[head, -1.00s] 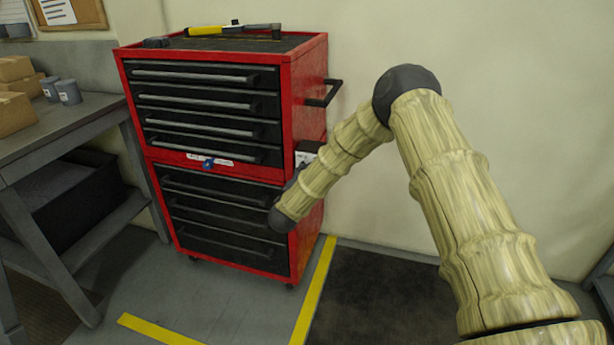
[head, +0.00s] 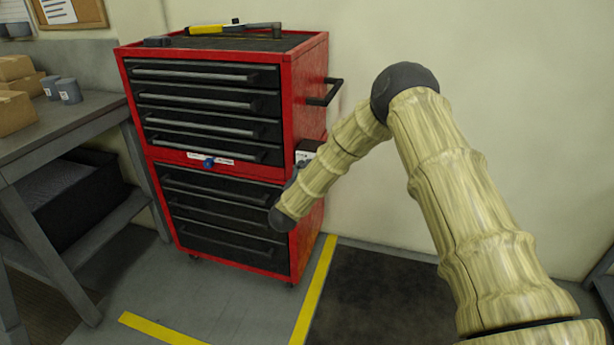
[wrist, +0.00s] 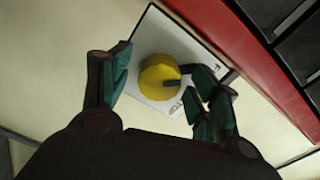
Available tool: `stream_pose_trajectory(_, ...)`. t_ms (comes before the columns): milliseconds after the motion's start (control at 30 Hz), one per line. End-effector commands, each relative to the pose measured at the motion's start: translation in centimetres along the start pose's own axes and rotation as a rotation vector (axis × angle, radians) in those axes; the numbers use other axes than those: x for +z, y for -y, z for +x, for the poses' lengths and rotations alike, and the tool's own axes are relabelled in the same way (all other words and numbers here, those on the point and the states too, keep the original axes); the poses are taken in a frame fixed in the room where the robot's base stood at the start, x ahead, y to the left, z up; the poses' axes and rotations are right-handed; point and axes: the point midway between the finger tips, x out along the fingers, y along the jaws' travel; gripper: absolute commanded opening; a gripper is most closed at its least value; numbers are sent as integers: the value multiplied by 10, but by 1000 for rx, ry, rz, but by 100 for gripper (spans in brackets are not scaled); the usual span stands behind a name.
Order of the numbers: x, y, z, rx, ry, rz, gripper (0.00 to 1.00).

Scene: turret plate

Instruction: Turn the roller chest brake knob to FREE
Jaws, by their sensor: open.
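The red roller chest (head: 309,110) with black drawers stands against the wall in the head view. In the wrist view a round yellow knob (wrist: 158,77) sits on a white plate (wrist: 150,36) beside the chest's red edge. A dark pointer mark on the knob points right in the picture. Lettering on the plate is too small to read surely. My gripper (wrist: 163,76) is open, with one finger left of the knob and the other to its right; I cannot tell whether they touch it. In the head view my arm hides the gripper and yellow knob.
A blue knob (head: 208,162) and white labels are on the chest's front. A black handle (head: 325,92) juts from its right side. Tools (head: 215,29) lie on top. A grey workbench (head: 70,130) stands left.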

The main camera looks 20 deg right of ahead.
Motion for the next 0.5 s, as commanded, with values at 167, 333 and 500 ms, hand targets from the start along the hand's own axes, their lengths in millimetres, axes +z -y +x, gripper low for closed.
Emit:
stream_pose_trajectory(167,0,0,-3,0,0,0,62)
stream_pose_trajectory(333,0,0,-22,1,1,0,62)
stream_pose_trajectory(500,0,0,-53,0,2,-1,62)
